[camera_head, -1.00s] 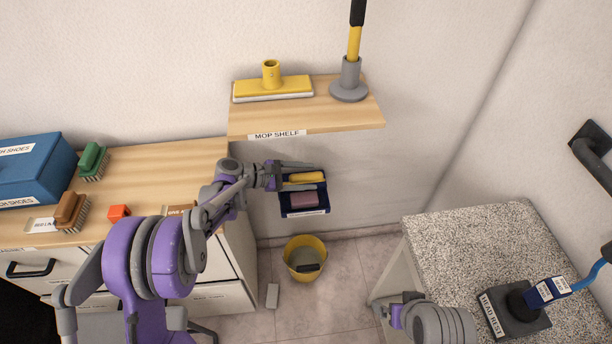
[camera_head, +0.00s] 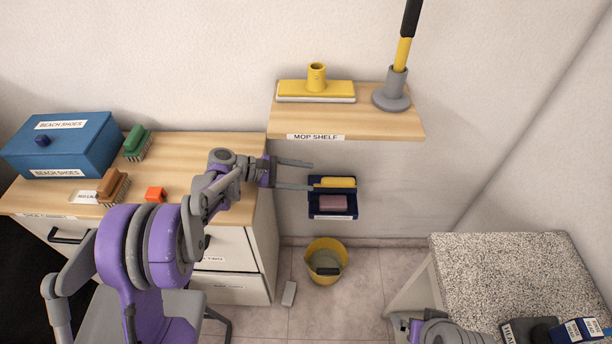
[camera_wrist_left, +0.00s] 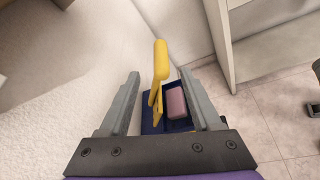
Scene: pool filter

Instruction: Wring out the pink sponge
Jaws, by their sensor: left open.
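The pink sponge (camera_head: 333,202) lies in a dark blue wall tray (camera_head: 333,215), beside a yellow item (camera_head: 335,182) that stands behind it. In the left wrist view the sponge (camera_wrist_left: 176,103) sits in the right part of the tray, and the yellow item (camera_wrist_left: 160,62) rises upright between my spread fingers. My left gripper (camera_head: 310,176) is open and empty, at the tray's left side and above it. My right arm shows only in part at the bottom right, and its fingers cannot be made out clearly.
A yellow bucket (camera_head: 326,262) stands on the floor below the tray. The mop shelf (camera_head: 372,124) juts out above, holding a yellow mop head (camera_head: 316,90) and an upright pole. A cabinet with brushes and a blue box (camera_head: 62,145) is left; a speckled counter (camera_head: 500,270) is right.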

